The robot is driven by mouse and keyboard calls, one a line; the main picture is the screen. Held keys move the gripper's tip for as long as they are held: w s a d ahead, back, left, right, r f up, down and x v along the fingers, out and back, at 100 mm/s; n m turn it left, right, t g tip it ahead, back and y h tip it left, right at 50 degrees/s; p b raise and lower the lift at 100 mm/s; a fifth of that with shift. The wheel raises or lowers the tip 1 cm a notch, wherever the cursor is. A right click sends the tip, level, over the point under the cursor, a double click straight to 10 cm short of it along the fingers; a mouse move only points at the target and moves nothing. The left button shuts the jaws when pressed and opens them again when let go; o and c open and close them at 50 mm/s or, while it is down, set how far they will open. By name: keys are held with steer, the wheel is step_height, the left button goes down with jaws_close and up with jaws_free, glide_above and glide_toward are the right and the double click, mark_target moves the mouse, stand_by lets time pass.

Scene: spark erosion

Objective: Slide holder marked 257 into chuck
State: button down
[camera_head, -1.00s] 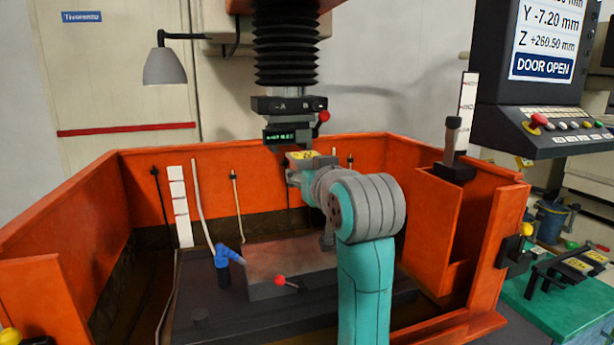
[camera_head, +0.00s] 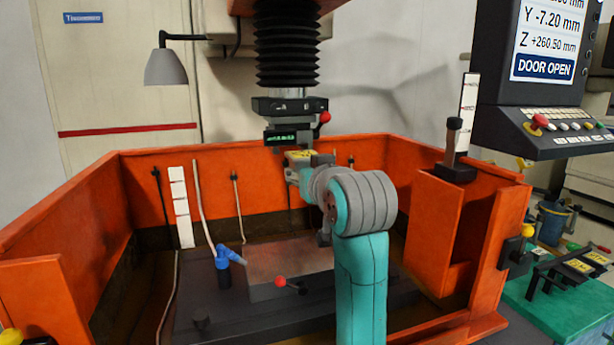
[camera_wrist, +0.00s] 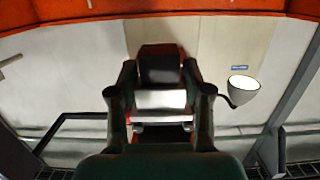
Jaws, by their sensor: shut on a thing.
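The chuck (camera_head: 290,106) hangs below the black bellows. It has a red-knobbed lever on its right and a block with a small green display (camera_head: 284,138) under it. My gripper (camera_head: 303,168) is just below and slightly right of that display. It is shut on a holder with a yellow label (camera_head: 301,154); the number is too small to read. In the wrist view, my gripper's two fingers (camera_wrist: 160,105) stand either side of the held holder (camera_wrist: 160,98), which shows a pale face below a dark block. I cannot tell whether the holder touches the chuck.
Orange tank walls (camera_head: 65,205) surround the work area. Inside are a grey block (camera_head: 285,262), a blue nozzle (camera_head: 228,255) and a red-knobbed lever (camera_head: 281,282). A control panel (camera_head: 545,75) reads DOOR OPEN. Other yellow-labelled holders (camera_head: 578,265) sit on a rack at right.

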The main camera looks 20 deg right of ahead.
steer(key=shift+w, duration=1.4)
steer(key=shift+w, duration=0.1)
steer(key=shift+w, duration=2.15)
steer(key=shift+w, duration=0.2)
steer(key=shift+w, duration=1.6)
steer(key=shift+w, duration=0.15)
steer(key=shift+f, duration=0.15)
stand_by(0.3)
steer(key=shift+c, duration=2)
jaws_free()
